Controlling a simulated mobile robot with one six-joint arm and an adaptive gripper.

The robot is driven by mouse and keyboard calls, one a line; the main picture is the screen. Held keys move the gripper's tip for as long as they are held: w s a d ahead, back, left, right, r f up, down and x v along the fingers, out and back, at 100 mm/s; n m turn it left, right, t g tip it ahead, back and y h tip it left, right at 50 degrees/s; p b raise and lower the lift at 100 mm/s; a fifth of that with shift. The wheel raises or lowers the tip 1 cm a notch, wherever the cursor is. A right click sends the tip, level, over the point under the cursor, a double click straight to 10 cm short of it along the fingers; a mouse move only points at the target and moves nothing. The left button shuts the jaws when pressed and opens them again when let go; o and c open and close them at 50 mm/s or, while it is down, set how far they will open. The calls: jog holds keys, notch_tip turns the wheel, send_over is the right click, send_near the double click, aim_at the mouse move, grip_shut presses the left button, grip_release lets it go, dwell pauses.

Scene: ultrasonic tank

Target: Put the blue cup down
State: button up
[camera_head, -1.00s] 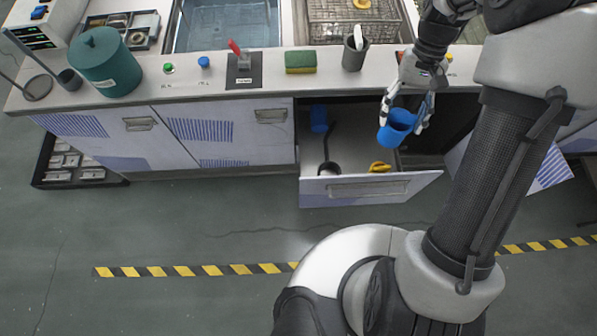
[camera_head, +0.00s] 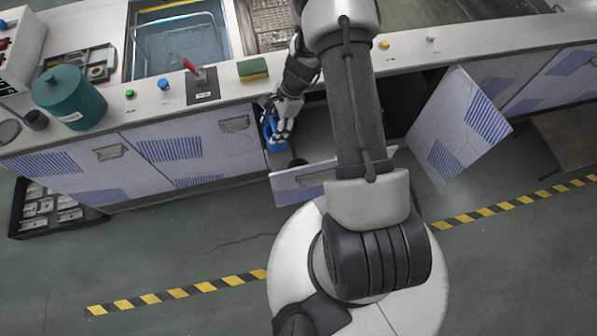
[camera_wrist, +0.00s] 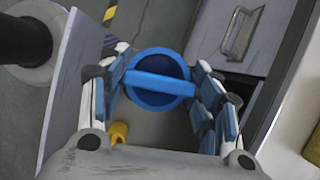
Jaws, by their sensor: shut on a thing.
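The blue cup (camera_head: 271,138) is in my gripper (camera_head: 280,128), at the left end of the open drawer (camera_head: 296,183). In the wrist view the blue cup (camera_wrist: 160,103) lies between the finger pads of my gripper (camera_wrist: 162,88), with a blue bar across its round outline. The fingers are shut on it from both sides. I cannot tell whether the cup touches the drawer floor. More blue shows just behind the cup in the head view; I cannot tell whether it is another item.
A yellow item (camera_wrist: 119,132) lies in the drawer near the left finger. A dark round item (camera_head: 297,163) is near the drawer's front. A cabinet door (camera_head: 458,125) stands open at right. The counter above holds a sponge (camera_head: 253,70) and a red-handled switch (camera_head: 203,88).

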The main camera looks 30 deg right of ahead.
jog(key=s+d+f+m+t, duration=0.2)
jog(key=s+d+f+m, duration=0.2)
jog(key=d+f+m, duration=0.15)
notch_tip(320, 180, down, 19)
jog(key=d+b, duration=0.1)
jog(key=b, duration=0.4)
jog(key=shift+h, duration=0.4)
jog(key=shift+w+f+m+b, duration=0.1)
jog(key=shift+f+m+b, duration=0.1)
jog(key=shift+m+b, duration=0.15)
jog(key=o, duration=0.9)
jog(key=shift+f, duration=0.1)
jog(key=o, duration=0.5)
jog(key=shift+r, duration=0.2)
